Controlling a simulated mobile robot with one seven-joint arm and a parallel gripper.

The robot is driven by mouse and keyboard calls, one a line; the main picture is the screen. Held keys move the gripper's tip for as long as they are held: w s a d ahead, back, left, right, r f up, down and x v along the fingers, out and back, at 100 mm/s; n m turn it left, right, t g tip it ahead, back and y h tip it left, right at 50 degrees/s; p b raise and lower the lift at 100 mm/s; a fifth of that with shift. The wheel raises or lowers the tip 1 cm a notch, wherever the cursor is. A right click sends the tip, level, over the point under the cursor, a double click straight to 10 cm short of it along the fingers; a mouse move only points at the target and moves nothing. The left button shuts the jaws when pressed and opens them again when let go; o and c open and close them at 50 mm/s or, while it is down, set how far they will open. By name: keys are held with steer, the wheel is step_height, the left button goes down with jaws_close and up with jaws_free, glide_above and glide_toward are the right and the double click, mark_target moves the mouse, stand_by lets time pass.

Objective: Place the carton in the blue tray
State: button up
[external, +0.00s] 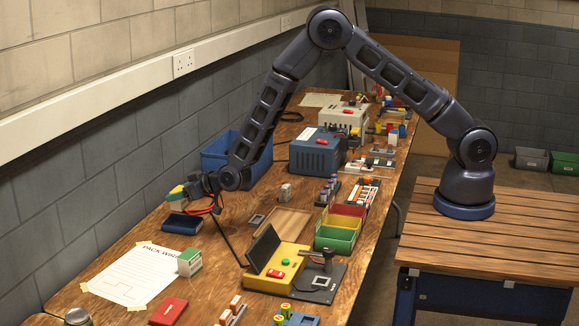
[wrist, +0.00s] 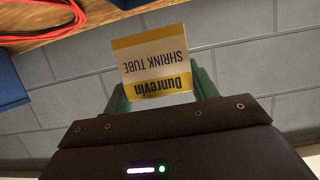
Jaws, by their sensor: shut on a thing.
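My gripper (external: 182,192) is shut on a yellow and white carton (wrist: 155,64) marked "Dunrevin SHRINK TUBE". In the wrist view the carton sits between my two green fingers (wrist: 162,94), its lettering upside down. In the external view the carton (external: 176,192) is small and partly hidden, held above the bench near the wall. A deep blue tray (external: 213,163) stands against the wall, beyond my gripper and to its right; my forearm hides part of it and its inside is hard to see.
A flat dark blue case (external: 181,224) and red cable (external: 205,210) lie under my gripper. A white and green carton (external: 190,262) stands by a paper sheet (external: 135,275). A yellow device (external: 278,268), coloured bins (external: 336,239) and a blue power unit (external: 315,155) crowd the right.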

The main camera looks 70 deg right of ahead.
steer(key=shift+f, duration=3.45)
steer(key=shift+f, duration=0.1)
steer(key=o, duration=0.9)
steer(key=shift+o, duration=0.2)
